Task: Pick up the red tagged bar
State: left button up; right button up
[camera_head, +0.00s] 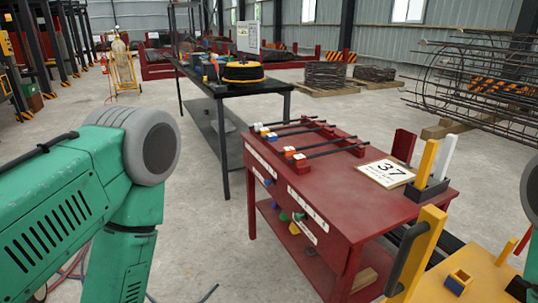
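Several dark bars lie side by side on red supports on the red table (375,212), with small coloured tags at their left ends. The red tagged bar (318,143) appears to be among the nearer ones, with a red tag (289,151) at its left end. The nearest bar ends at a white and red block, and the tags are too small to tell apart with certainty. Blue and yellow tags show on the bars farther back. My green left arm fills the left side, but its gripper is out of view. My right gripper is not in view.
A yellow piece with a black handle (416,254) is close at lower right. A black table (206,85) stands behind; rebar cage (480,80) at far right.

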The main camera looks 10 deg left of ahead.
aim_at(298, 159)
jog(key=i+j+z, duration=0.1)
jog(key=i+j, duration=0.15)
jog(key=j, duration=0.15)
jog(key=i+j, duration=0.25)
jog(key=j, duration=0.15)
jog(key=i+j+z, duration=0.15)
jog(key=j, duration=0.3)
jog(key=i, duration=0.1)
